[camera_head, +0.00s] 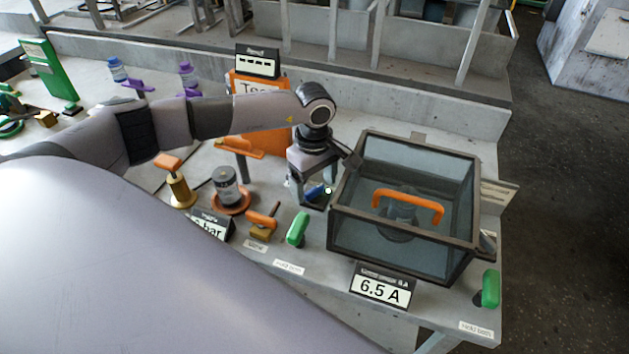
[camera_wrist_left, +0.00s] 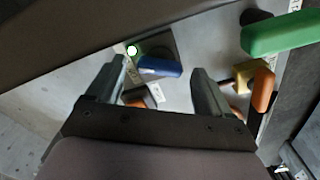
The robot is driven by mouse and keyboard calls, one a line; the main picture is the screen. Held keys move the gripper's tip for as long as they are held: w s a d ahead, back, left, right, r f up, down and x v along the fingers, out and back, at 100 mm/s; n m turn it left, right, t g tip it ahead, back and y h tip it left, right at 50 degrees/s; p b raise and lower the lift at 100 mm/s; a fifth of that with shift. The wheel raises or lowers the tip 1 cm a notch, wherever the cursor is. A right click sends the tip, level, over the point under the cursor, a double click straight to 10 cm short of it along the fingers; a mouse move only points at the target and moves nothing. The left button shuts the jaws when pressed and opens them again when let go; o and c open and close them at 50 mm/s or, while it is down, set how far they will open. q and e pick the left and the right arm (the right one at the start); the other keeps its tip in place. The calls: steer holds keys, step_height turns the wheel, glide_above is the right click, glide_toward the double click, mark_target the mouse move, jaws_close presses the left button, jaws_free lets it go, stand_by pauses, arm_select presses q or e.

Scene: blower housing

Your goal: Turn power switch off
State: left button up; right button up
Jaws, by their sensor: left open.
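A blue switch lever (camera_head: 315,191) sits on the grey bench, left of the glass-walled box. It also shows in the left wrist view (camera_wrist_left: 160,66), with a lit greenish-white lamp (camera_wrist_left: 132,50) beside its end. My left gripper (camera_head: 312,198) is open and points down over the lever. In the left wrist view its two fingers (camera_wrist_left: 158,72) stand on either side of the lever, with a gap to it. Whether the fingers are level with the lever I cannot tell. Part of the switch base is hidden by the gripper. My right gripper is not in view.
The dark-framed box (camera_head: 455,200) with an orange handle (camera_head: 408,197) stands right beside the gripper. A green handle (camera_head: 298,229) and an orange-handled valve (camera_head: 262,220) are near the front edge. A 6.5 A display (camera_head: 381,289) stands in front.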

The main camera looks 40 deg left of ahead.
arm_select(q)
steer(key=shift+f, duration=0.35)
steer(key=c, duration=1)
steer(key=shift+c, duration=0.2)
steer(key=shift+n, duration=0.4)
steer(key=shift+n+b, duration=0.45)
steer(key=shift+n, duration=0.45)
steer(key=n+b, duration=0.1)
steer(key=n, duration=0.2)
steer(key=shift+n, duration=0.3)
steer(key=n, duration=0.5)
steer(key=shift+n+b, duration=0.3)
steer(key=shift+n, duration=0.1)
